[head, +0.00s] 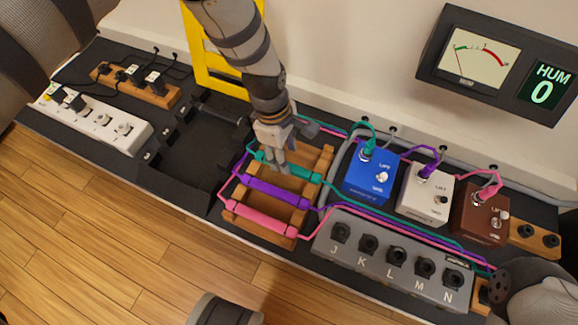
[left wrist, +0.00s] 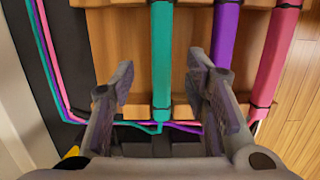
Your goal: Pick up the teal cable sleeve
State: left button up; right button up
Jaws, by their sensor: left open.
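The teal cable sleeve (head: 303,171) lies across the slatted wooden rack (head: 237,206), behind the purple sleeve (head: 277,193) and the pink sleeve (head: 262,222). My left gripper (head: 277,168) points down at the teal sleeve and hides part of it in the head view. In the left wrist view, my left gripper (left wrist: 160,95) is open, and the teal sleeve (left wrist: 162,55) runs between its two fingers. I see a gap on both sides of it. The purple sleeve (left wrist: 225,45) is just beyond the right finger. I cannot clearly make out my right gripper.
Blue (head: 370,178), white (head: 426,203) and brown (head: 481,215) pedals stand right of the rack. A grey jack box (head: 390,262) lettered J to N is in front of them. A white power strip (head: 95,124) is at the left, and a yellow frame (head: 205,60) stands behind.

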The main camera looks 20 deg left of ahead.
pick_arm(q)
jog(key=f, duration=0.2)
jog(key=f+b, duration=0.1)
jog(key=f, duration=0.1)
jog(key=shift+d, duration=0.2)
jog(key=shift+r, duration=0.15)
jog(key=shift+s, duration=0.1)
grip_shut()
jog(key=shift+r, duration=0.1)
